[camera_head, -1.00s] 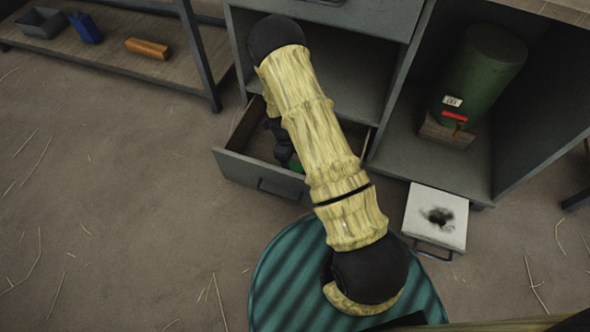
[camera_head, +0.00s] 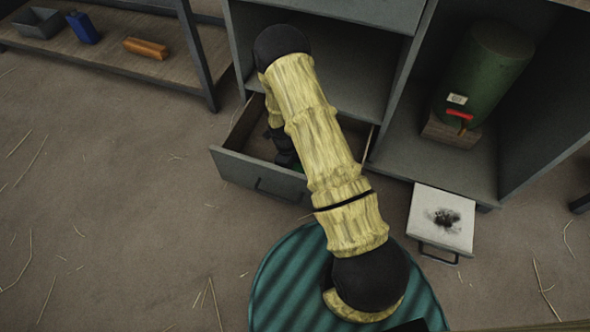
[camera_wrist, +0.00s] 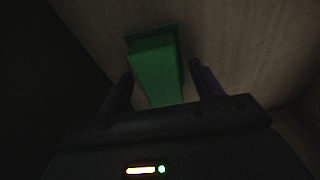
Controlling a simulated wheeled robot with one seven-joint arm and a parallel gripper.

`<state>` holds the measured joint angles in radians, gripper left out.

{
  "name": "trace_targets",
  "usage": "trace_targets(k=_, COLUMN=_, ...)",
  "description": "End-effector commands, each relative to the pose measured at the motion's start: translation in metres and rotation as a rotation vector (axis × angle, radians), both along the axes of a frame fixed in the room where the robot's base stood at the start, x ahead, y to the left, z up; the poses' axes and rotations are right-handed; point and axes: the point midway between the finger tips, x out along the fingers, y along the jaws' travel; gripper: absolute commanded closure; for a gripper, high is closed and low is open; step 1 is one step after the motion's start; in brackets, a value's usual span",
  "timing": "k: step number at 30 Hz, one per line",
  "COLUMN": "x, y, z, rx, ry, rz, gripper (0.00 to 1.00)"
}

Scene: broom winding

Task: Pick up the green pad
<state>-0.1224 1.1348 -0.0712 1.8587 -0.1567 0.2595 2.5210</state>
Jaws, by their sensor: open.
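The green pad (camera_wrist: 156,68) lies on the drawer floor in the wrist view, a bright green block with a darker green edge at its far end. My gripper (camera_wrist: 160,82) is open, with one dark finger on each side of the pad. Whether the fingers touch it cannot be told. In the head view my gripper (camera_head: 288,160) is down inside the open drawer (camera_head: 262,184), largely hidden behind my arm, and the pad is almost wholly hidden there.
The drawer walls stand close around my gripper. A green tank (camera_head: 484,75) stands in the right cabinet bay. A white drawer-like box (camera_head: 440,218) with a dark smudge is to the right. A shelf at upper left holds a grey tray (camera_head: 40,22), blue container (camera_head: 83,27) and orange block (camera_head: 145,48).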

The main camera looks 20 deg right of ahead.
Motion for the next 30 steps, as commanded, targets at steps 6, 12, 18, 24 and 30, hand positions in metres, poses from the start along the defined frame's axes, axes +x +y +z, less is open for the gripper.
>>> trace_targets(k=6, x=0.0, y=0.0, z=0.0, rx=0.0, ry=0.0, rz=0.0, gripper=0.66)
trace_targets(k=12, x=0.0, y=0.0, z=0.0, rx=0.0, ry=0.0, rz=0.0, gripper=0.84)
trace_targets(k=18, x=0.0, y=0.0, z=0.003, rx=0.0, ry=0.0, rz=0.0, gripper=0.84)
trace_targets(k=24, x=0.0, y=0.0, z=0.026, rx=-0.001, ry=-0.002, rz=0.0, gripper=0.84)
trace_targets(k=30, x=0.001, y=0.0, z=0.064, rx=0.0, ry=-0.003, rz=0.0, gripper=0.84)
